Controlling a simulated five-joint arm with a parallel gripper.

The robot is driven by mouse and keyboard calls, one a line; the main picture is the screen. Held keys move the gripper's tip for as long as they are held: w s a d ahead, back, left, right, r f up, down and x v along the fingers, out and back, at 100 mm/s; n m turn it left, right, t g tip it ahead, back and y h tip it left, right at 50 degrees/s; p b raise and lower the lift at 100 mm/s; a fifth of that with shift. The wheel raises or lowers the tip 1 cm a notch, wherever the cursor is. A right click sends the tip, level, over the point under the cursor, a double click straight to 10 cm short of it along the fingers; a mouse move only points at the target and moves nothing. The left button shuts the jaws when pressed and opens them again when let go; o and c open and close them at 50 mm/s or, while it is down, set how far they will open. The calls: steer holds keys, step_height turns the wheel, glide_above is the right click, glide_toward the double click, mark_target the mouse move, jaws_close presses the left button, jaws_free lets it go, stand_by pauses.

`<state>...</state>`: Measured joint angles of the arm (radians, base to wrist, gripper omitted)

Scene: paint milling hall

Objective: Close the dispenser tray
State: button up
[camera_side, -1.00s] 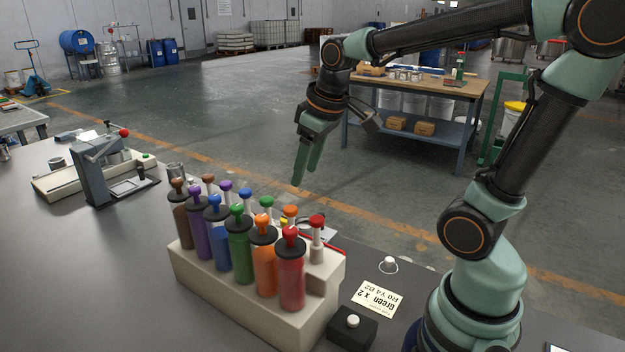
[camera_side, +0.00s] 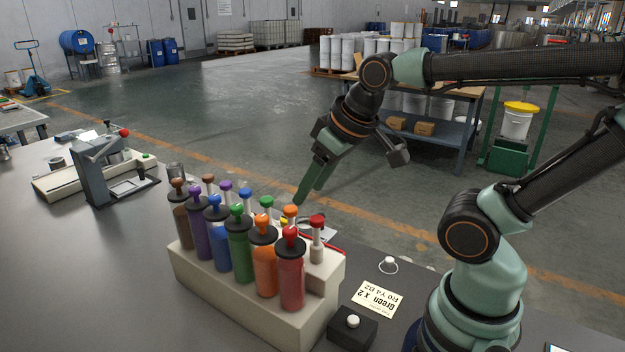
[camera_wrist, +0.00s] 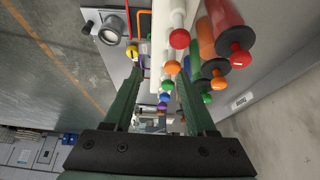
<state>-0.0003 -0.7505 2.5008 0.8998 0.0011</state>
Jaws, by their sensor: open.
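The paint dispenser (camera_side: 235,295) is a cream block on the bench, holding a row of coloured cylinders with knobs and thinner plungers behind them. Its far side is mostly hidden in the side view, so I cannot make out the tray or how far it stands out. My gripper (camera_side: 306,197) points down over the far side of the dispenser, behind the orange and red plungers. In the wrist view my gripper (camera_wrist: 158,75) is open, with the plunger knobs beyond and between its two fingers. Nothing is held.
A card reading "Green x 2" (camera_side: 376,298) and a black box with a white button (camera_side: 352,325) lie right of the dispenser. A grey lever device (camera_side: 95,175) stands at left. The bench front left is clear. A workbench (camera_side: 465,130) stands beyond on the floor.

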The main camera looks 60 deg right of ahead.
steer(key=n+g, duration=0.6)
steer(key=n, duration=0.3)
glide_above(321, 213)
step_height(321, 213, down, 11)
step_height(321, 213, down, 11)
steer(key=shift+f, duration=0.2)
jaws_close()
stand_by(0.8)
